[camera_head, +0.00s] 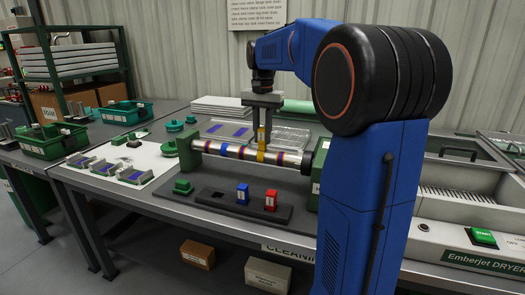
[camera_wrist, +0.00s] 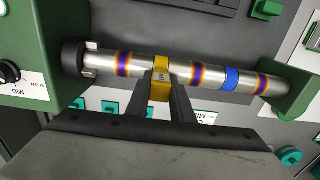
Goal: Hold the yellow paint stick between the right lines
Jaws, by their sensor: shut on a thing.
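A steel tube (camera_head: 232,151) lies level between two green supports. Several purple-and-orange lines ring it, with a blue band (camera_wrist: 232,78) between two of them. My gripper (camera_head: 262,122) is above the tube's right part in the head view, shut on the yellow paint stick (camera_head: 262,134). In the wrist view the stick (camera_wrist: 160,90) sits between the fingers, its end at the tube. A yellow band (camera_wrist: 162,65) shows on the tube there, between two purple-and-orange lines. The exact contact is hard to see. A blue stick (camera_head: 242,194) and a red stick (camera_head: 271,200) stand in a dark holder (camera_head: 222,205).
The green housing (camera_wrist: 30,50) with a MID/SLOW dial is close to the gripper in the wrist view. Green bins (camera_head: 127,112) and a white board (camera_head: 120,160) with small parts lie left. A dryer (camera_head: 470,245) stands right. Bench space before the holder is clear.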

